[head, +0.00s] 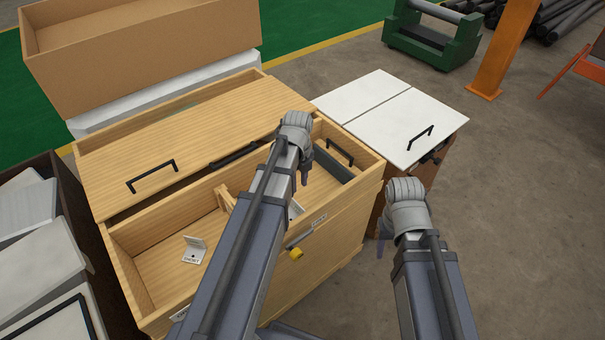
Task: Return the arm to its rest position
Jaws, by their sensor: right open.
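My left arm reaches up over the wooden cabinet. Its grey wrist is near the cabinet's middle, and the left gripper (304,168) points down into the open part, mostly hidden behind the wrist and arm. I cannot tell whether it is open or shut. My right arm comes up at the lower right. Its right gripper (381,246) is open and points down beside the cabinet's right side, partly hidden by its wrist; I see nothing held in it.
The open-topped wooden cabinet (160,318) has a sliding panel (190,140) with a black handle (151,177). Inside lies a small labelled bracket (194,250). A white-topped cabinet (385,112) stands right; a dark bin (75,215) of panels stands left.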

